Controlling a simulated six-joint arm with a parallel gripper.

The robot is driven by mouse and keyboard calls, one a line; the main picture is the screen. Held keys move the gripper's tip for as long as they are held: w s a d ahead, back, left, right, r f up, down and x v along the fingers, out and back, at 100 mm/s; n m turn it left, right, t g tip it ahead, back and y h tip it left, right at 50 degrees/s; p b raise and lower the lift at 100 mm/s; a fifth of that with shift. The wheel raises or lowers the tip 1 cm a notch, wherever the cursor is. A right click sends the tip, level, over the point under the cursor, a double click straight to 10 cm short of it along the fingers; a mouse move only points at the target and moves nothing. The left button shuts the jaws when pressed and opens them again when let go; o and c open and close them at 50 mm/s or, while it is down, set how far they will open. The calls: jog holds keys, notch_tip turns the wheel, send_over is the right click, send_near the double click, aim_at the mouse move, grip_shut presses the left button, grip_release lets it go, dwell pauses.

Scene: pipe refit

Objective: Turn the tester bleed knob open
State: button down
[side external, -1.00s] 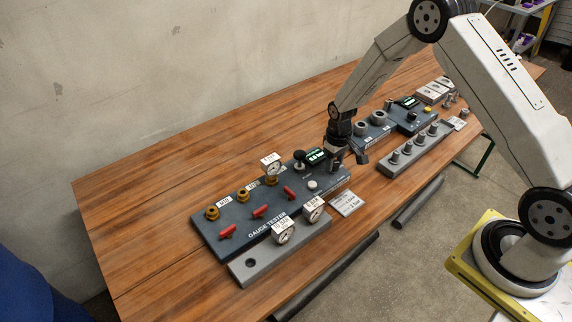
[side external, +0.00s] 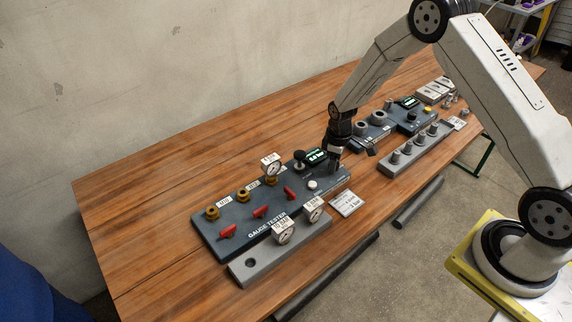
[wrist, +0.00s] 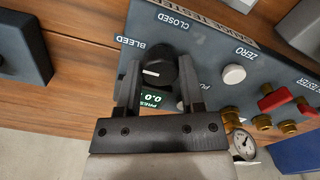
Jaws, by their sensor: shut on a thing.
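The bleed knob (wrist: 158,70) is black and round with a white pointer line, beside the words BLEED and CLOSED in the wrist view. Its line lies about level in the picture, toward the left, not at the word CLOSED. My gripper (wrist: 160,84) is shut on the knob, one finger on either side. In the side view my gripper (side external: 333,172) points down at the right end of the dark gauge tester (side external: 238,238) and hides the knob. The tester's display (wrist: 157,98) is partly covered by my gripper and reads 0.0 in the wrist view.
A black-topped post (side external: 299,156) and a white zero button (side external: 312,185) stand close to my gripper. Red levers (side external: 260,211) and brass fittings (side external: 212,212) lie farther left. A grey gauge rack (side external: 250,268) is in front. The wooden table (side external: 150,200) is bare behind.

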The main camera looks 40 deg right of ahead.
jog(key=shift+c, duration=1)
grip_release()
jog(key=shift+r, duration=3.9)
